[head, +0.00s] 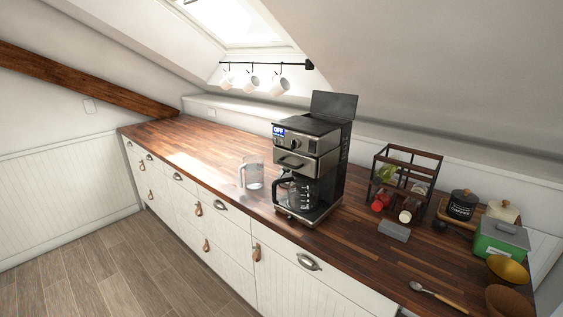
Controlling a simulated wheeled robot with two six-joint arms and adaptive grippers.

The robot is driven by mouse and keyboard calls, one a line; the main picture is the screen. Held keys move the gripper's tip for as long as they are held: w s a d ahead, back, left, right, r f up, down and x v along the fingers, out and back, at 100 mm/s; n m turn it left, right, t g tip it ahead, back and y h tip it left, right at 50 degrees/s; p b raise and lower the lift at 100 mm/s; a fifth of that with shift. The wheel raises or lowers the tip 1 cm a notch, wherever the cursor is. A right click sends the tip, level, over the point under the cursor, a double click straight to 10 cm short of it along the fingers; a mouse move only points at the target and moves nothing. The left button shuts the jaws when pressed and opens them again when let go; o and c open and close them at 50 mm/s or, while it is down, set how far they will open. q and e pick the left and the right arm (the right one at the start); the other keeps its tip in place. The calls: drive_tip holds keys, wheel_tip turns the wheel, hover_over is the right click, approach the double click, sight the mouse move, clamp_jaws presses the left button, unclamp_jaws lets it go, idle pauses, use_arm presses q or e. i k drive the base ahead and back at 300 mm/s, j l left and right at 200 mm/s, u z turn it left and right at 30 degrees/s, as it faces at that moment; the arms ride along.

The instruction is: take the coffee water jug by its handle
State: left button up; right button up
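A clear jug (254,173) with a pale handle (241,175) stands upright on the wooden counter, left of the coffee maker. Its handle faces left. The black coffee maker (312,150) has its top lid raised and an "OFF" label on its front. A glass carafe (301,193) with a black handle sits in its lower bay. Neither of my grippers shows in the head view.
The wooden counter (195,143) is clear to the left of the jug. A dark rack (408,153) with bottles, a grey block (394,231), a green box (500,240), bowls and a spoon (438,297) stand to the right. White mugs (252,83) hang on a rail behind.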

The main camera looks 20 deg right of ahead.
sight(252, 165)
drive_tip(key=i+j+z, duration=0.2)
drive_tip(key=z, duration=0.15)
drive_tip(key=i+j+z, duration=0.5)
drive_tip(key=z, duration=0.2)
drive_tip(key=i+j+z, duration=0.15)
drive_tip(key=j+z, duration=0.2)
drive_tip(key=i+j+z, duration=0.1)
drive_tip(key=j+z, duration=0.6)
drive_tip(key=j, duration=0.15)
drive_tip(key=j+z, duration=0.35)
drive_tip(key=i+j, duration=0.05)
drive_tip(key=j, duration=0.1)
